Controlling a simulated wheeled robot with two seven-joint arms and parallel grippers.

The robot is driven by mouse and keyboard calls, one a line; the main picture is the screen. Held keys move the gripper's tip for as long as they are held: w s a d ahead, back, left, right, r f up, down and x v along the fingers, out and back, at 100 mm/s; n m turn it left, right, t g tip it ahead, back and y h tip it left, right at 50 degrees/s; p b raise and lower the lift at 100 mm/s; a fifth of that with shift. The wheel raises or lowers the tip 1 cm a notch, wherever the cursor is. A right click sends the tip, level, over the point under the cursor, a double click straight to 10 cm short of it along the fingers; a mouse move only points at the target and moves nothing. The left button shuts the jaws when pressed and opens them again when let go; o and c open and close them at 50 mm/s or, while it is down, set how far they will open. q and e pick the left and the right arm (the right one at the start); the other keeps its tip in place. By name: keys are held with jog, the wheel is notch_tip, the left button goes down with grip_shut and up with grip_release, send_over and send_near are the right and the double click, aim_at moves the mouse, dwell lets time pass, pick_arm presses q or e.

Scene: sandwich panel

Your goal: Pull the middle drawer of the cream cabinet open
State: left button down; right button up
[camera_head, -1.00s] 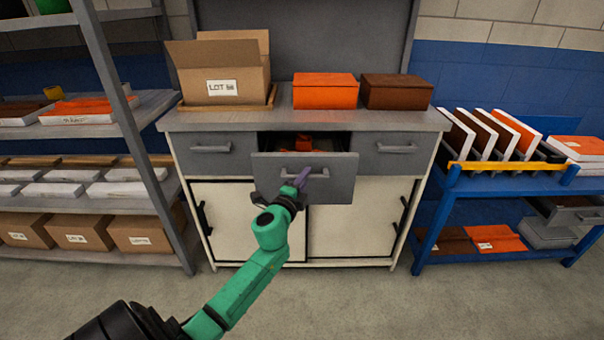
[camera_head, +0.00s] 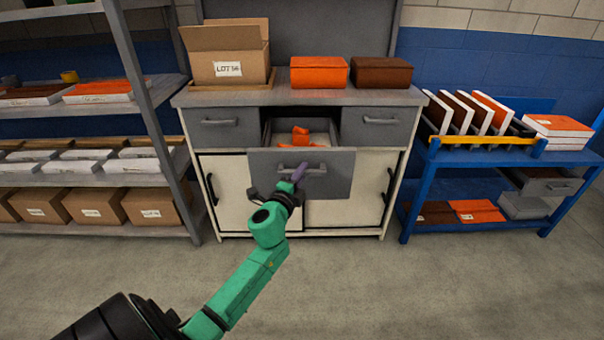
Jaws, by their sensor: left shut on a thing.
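The cream cabinet (camera_head: 340,212) has a grey top and a row of grey drawers above cream doors. Its middle drawer (camera_head: 335,182) stands pulled out, and orange items (camera_head: 300,135) show inside it. My left gripper (camera_head: 299,172) is at the drawer front, shut on the left part of the bar handle (camera_head: 317,170). The fingertips partly hide the handle. My right gripper is not in view.
The left drawer (camera_head: 212,124) and right drawer (camera_head: 380,124) are closed. An open carton (camera_head: 228,70), an orange box (camera_head: 319,73) and a brown box (camera_head: 383,76) stand on top. Shelving is at left, a blue cart (camera_head: 420,182) at right. The floor in front is clear.

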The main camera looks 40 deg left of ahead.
pick_arm(q)
jog(key=c, duration=0.8)
grip_release()
jog(key=b+v, duration=0.1)
jog(key=v, duration=1.3)
jog(key=shift+s, duration=0.25)
